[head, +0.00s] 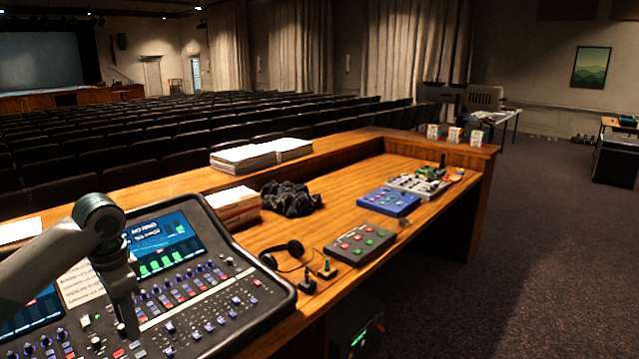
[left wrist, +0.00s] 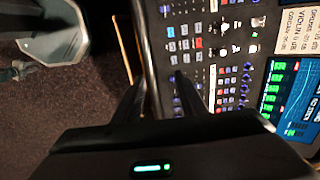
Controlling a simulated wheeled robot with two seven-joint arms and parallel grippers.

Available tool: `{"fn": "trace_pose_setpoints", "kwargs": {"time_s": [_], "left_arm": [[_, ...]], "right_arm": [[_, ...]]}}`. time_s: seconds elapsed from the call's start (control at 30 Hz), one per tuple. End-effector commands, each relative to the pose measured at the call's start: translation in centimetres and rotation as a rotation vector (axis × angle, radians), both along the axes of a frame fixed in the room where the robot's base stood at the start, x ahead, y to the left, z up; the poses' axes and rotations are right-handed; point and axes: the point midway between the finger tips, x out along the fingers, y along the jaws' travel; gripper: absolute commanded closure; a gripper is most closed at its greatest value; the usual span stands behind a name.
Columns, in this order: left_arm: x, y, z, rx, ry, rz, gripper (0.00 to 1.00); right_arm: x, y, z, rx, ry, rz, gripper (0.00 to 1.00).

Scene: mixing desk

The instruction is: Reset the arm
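My left arm comes in from the left in the head view, with my left gripper (head: 127,322) pointing down over the mixing console (head: 262,293). In the left wrist view the two dark fingers of my left gripper (left wrist: 160,80) stand apart, with console buttons and knobs showing between them. Nothing is held between them. I cannot tell whether the fingertips touch the console. My right gripper is not in view.
On the wooden desk (head: 335,212) are headphones (head: 283,256), two small joysticks, a grey button box (head: 358,246), a blue box (head: 388,201), a black bundle (head: 291,198) and paper stacks (head: 243,158). Carpeted floor (head: 545,260) on the right is open.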

Motion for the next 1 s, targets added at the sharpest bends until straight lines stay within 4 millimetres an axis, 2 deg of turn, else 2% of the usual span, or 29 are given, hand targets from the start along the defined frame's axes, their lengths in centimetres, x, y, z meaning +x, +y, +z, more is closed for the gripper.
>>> {"fn": "trace_pose_setpoints", "kwargs": {"time_s": [0.1, 0.27, 0.47, 0.67, 0.8, 1.0], "left_arm": [[0.0, -0.8, -1.1, -0.001, -0.001, -0.011, 0.62], [-0.2, -2.0, -2.8, -0.004, -0.006, -0.028, 0.62], [-0.7, -4.4, -6.0, -0.014, -0.017, -0.057, 0.62], [-2.2, -8.2, -11.0, -0.044, -0.038, -0.092, 0.62], [-4.1, -11.5, -15.1, -0.084, -0.062, -0.109, 0.62], [-7.6, -15.8, -20.1, -0.150, -0.098, -0.102, 0.62]], "right_arm": [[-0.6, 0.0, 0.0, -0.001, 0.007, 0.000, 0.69], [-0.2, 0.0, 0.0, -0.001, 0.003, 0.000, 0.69], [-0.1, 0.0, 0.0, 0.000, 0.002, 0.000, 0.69], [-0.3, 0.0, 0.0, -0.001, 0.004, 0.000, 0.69], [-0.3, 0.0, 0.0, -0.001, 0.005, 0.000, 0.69], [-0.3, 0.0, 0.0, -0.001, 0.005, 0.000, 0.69]]}}
